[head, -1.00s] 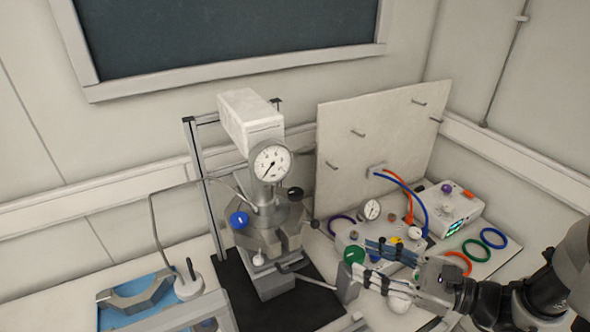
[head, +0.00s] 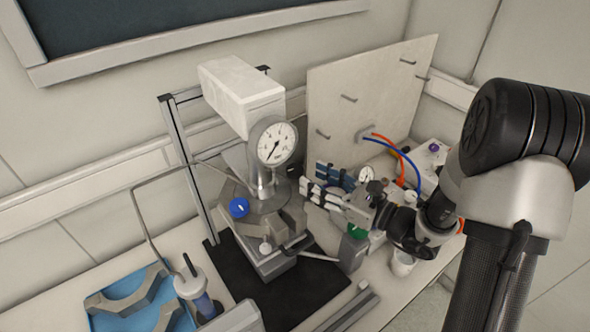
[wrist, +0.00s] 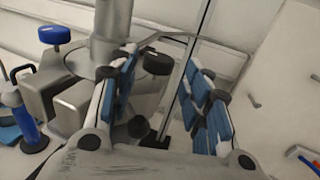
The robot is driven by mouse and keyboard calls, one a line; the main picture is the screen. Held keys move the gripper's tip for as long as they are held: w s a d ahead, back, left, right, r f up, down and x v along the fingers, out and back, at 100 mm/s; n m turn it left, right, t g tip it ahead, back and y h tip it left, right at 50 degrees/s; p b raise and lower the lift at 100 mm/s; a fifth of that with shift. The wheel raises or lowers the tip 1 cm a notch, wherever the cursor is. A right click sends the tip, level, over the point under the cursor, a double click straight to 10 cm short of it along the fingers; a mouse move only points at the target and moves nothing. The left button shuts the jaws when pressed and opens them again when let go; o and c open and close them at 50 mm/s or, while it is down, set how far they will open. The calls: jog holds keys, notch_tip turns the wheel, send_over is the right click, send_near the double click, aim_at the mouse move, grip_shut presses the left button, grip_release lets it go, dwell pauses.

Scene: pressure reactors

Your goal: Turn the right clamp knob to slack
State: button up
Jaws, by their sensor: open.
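The reactor has a steel vessel with a round pressure gauge (head: 276,142) and a clamp (head: 292,212) around its top. In the wrist view a black knob (wrist: 158,62) shows between the fingers, beyond their tips, and a second dark knob (wrist: 138,126) shows lower, beside the left finger. I cannot tell for sure which is the right clamp knob; both are hidden or unclear in the head view. A blue knob (head: 238,207) is on the clamp's left side. My gripper (head: 318,182) is open and empty, at the right of the vessel, its blue-padded fingers pointing towards it.
A white box (head: 242,92) sits above the vessel on a metal frame (head: 182,150). A pegboard (head: 372,85) stands behind my gripper. A green knob (head: 356,231) is below my gripper. A blue tray (head: 103,320) with metal clamp halves lies at the left.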

aim_at(302, 173)
jog(key=x, duration=0.7)
jog(key=shift+c, duration=0.6)
jog(key=c, duration=0.7)
